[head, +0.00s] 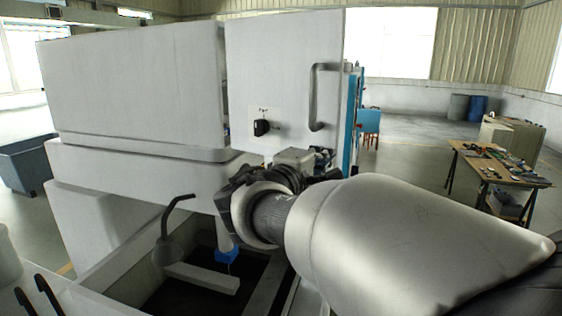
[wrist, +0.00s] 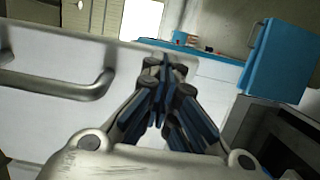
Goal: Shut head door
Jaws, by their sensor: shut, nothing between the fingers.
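The head door is a white upright panel (head: 280,75) with a grey bar handle (head: 318,97) near its right edge and a small black latch piece (head: 262,127) low on its face. How far it stands open I cannot tell. In the wrist view a white panel (wrist: 30,50) with a bar handle (wrist: 65,88) fills the left side. My gripper (wrist: 163,72) is shut and empty, its blue-padded fingers to the right of the handle and apart from it. In the head view my arm largely hides the gripper, just below the door's lower edge.
A white machine body (head: 140,80) stands left of the door. An open tank with a bent lamp (head: 165,245) and a blue block (head: 227,256) lies below. A tool-covered table (head: 490,165) stands at right. Open floor (head: 410,150) lies beyond the door.

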